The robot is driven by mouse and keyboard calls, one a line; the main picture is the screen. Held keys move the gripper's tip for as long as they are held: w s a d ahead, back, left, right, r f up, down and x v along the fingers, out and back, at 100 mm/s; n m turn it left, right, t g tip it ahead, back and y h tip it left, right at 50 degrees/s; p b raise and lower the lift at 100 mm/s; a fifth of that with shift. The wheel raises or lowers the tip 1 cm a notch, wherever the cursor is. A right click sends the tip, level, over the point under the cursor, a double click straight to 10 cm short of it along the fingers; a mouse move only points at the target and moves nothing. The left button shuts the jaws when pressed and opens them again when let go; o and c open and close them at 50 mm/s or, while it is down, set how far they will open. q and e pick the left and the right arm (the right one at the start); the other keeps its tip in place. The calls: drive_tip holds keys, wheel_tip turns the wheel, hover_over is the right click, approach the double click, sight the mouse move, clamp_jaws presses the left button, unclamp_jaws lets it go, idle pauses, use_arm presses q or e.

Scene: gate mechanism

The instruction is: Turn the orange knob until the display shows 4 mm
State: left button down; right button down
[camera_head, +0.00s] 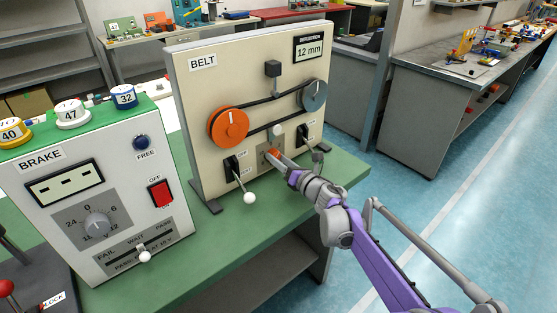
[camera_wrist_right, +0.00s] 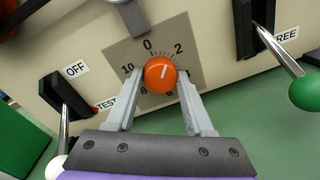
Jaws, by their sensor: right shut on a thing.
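The orange knob (camera_wrist_right: 160,73) sits on a grey dial plate marked with numbers, on the BELT panel (camera_head: 191,93). Its white mark points up and slightly right, between 0 and 2. In the head view the knob (camera_head: 272,152) is partly covered by my right gripper (camera_head: 275,156). In the right wrist view my right gripper (camera_wrist_right: 161,75) has one finger on each side of the knob and is shut on it. The display (camera_head: 309,48) at the panel's top right reads 12 mm. My left gripper is not in view.
Levers with a white ball (camera_head: 250,198) and a green ball (camera_wrist_right: 305,92) flank the knob. Above are a large orange pulley (camera_head: 228,127), a grey pulley (camera_head: 314,95) and a black belt. The BRAKE box (camera_head: 95,180) stands left on the green table (camera_head: 225,240).

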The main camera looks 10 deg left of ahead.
drive_tip(key=shift+c, duration=1.4)
unclamp_jaws()
drive_tip(key=shift+s+d, duration=0.1)
drive_tip(key=v, duration=1)
drive_tip(key=shift+s+d, duration=0.2)
drive_tip(key=shift+d, duration=0.05)
